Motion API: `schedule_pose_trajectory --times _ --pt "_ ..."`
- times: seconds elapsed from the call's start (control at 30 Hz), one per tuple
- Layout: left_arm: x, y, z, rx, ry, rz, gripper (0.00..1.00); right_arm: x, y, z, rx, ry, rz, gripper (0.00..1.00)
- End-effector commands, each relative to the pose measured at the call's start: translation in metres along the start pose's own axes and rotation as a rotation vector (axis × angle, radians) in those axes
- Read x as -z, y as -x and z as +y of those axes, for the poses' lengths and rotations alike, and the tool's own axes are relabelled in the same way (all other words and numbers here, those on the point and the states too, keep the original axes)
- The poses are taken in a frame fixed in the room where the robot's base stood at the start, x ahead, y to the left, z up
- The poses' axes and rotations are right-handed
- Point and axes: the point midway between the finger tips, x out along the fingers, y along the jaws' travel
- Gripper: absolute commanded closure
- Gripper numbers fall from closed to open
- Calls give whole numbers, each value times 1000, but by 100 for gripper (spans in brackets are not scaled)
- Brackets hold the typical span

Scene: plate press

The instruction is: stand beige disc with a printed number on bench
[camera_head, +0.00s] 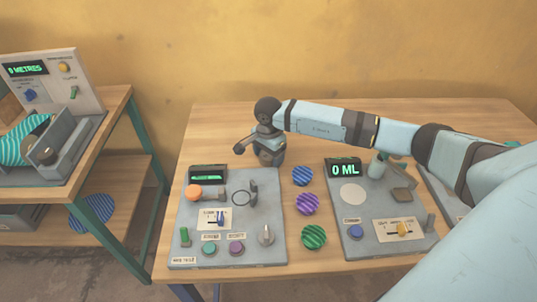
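No beige disc with a printed number can be made out. A pale round patch (352,194) lies flat on the right grey panel; no number shows on it. The wooden bench (230,118) carries the panels. My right arm reaches in from the right across the back of the bench. Its dark gripper (262,152) points down behind the left grey panel; its fingers are too small and dark to tell open from shut, or whether they hold anything. My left gripper is not in view.
Three striped discs, blue (302,176), purple (307,204) and green (313,237), lie between the left panel (270,215) and the right panel (345,242). A second bench with a machine (50,115) stands at the left. The back left of the main bench is clear.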

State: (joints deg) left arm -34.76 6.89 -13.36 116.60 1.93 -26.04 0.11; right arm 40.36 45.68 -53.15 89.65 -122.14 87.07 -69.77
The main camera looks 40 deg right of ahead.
Motion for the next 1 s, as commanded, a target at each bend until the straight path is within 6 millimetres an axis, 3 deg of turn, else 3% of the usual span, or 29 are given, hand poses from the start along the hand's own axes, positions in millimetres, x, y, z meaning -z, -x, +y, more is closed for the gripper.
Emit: schedule_pose_trajectory --times 0.27,0.7,1.0 --pt "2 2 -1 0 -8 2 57 1 19 -1 4 1 0 28" --pt "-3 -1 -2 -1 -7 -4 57 0 106 -1 3 0 1 28" --pt "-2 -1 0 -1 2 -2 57 0 124 0 0 0 0 28"
